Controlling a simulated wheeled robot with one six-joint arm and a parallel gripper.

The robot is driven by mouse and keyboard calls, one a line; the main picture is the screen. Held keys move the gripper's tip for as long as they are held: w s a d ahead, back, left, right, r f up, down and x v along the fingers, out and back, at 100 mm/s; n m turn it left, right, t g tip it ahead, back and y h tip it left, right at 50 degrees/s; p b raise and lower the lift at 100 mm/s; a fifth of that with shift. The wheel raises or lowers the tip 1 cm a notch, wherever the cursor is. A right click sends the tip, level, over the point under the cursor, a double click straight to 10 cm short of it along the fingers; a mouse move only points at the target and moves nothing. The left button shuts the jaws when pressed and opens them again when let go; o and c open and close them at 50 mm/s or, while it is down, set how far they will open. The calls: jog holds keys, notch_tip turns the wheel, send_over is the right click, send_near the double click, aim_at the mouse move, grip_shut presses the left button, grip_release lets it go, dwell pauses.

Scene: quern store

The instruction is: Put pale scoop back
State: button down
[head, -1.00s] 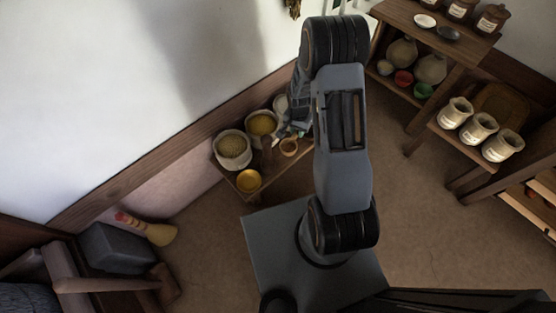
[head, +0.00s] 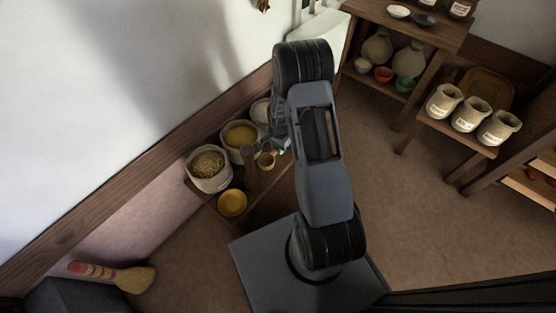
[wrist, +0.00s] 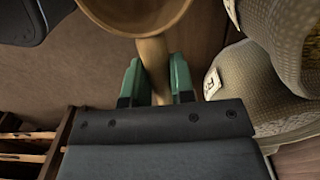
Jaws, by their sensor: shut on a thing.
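My gripper (wrist: 153,82) is shut on the handle of the pale wooden scoop (wrist: 152,50), whose round bowl is cut off by the top edge of the wrist view. My gripper (head: 283,149) is partly hidden by the arm there. I cannot tell whether the scoop touches the bench.
Several open grain sacks (head: 208,181) stand along the bench's wall side. Shelves with jars (head: 408,60) and small sacks (head: 470,115) stand right. Open floor lies between.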

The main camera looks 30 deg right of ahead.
aim_at(279, 161)
jog(key=shift+f+b, duration=1.05)
jog(key=shift+f, duration=2.2)
jog(key=c, duration=1)
grip_release()
jog(key=shift+f, duration=0.1)
notch_tip(279, 161, up, 12)
jog(key=p, duration=0.5)
